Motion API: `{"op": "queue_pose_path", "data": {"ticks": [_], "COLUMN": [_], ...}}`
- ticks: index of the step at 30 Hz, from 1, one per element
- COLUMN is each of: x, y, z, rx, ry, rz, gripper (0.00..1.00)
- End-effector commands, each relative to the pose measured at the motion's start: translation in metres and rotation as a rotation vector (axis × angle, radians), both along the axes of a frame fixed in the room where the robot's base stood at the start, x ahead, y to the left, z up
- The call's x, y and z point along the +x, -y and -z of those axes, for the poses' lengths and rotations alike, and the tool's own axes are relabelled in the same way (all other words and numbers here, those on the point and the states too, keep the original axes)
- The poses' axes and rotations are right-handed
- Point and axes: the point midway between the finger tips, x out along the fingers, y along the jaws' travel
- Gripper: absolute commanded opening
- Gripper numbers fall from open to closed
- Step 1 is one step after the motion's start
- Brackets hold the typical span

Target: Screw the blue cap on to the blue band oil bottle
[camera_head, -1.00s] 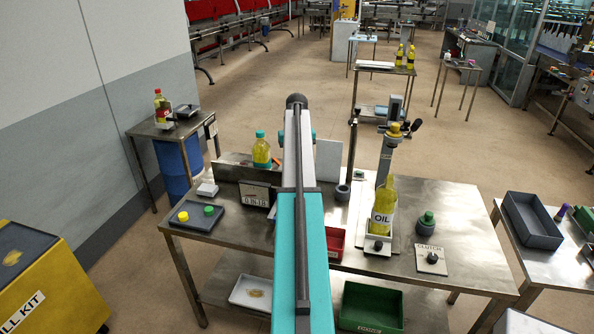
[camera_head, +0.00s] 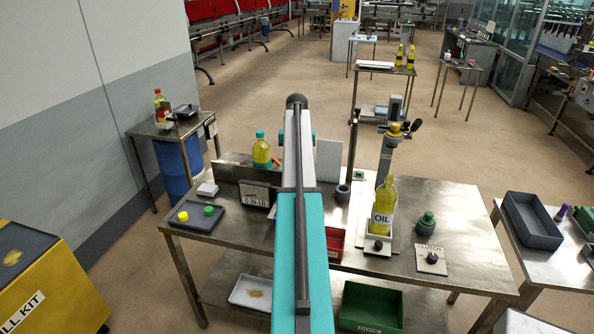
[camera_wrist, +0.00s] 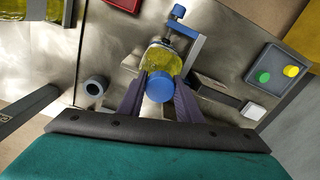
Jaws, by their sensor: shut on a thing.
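In the wrist view my gripper (camera_wrist: 160,92) is closed on the round blue cap (camera_wrist: 160,86), one purple finger on each side. The cap sits in line with the top of a yellow oil bottle (camera_wrist: 161,62), right against it in the picture. I cannot tell whether the cap is seated on the neck or just above it. The bottle stands in a clamp with a blue handle (camera_wrist: 178,11). Its band is not clearly visible. In the head view my arm hides the gripper, the cap and this bottle.
A tray (camera_head: 192,226) holds a yellow and a green cap. Another oil bottle (camera_head: 384,212) stands in a fixture at right. A blue-green-capped bottle (camera_head: 262,152) stands behind the grey divider (camera_head: 232,173). A grey ring (camera_head: 342,192) and a red bin (camera_head: 336,236) are close by.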

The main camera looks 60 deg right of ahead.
Motion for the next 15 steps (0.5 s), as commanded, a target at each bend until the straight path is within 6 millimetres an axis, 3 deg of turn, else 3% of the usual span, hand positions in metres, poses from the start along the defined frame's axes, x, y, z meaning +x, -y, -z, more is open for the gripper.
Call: {"op": "queue_pose_path", "data": {"ticks": [6,15], "x": [-0.0001,-0.0001], "y": [-0.0002,-0.0002], "z": [0.0004,0.0004], "rx": [0.001,0.001], "ry": [-0.001,-0.001], "rz": [0.092,0.099], "gripper": [0.17,0.17]}}
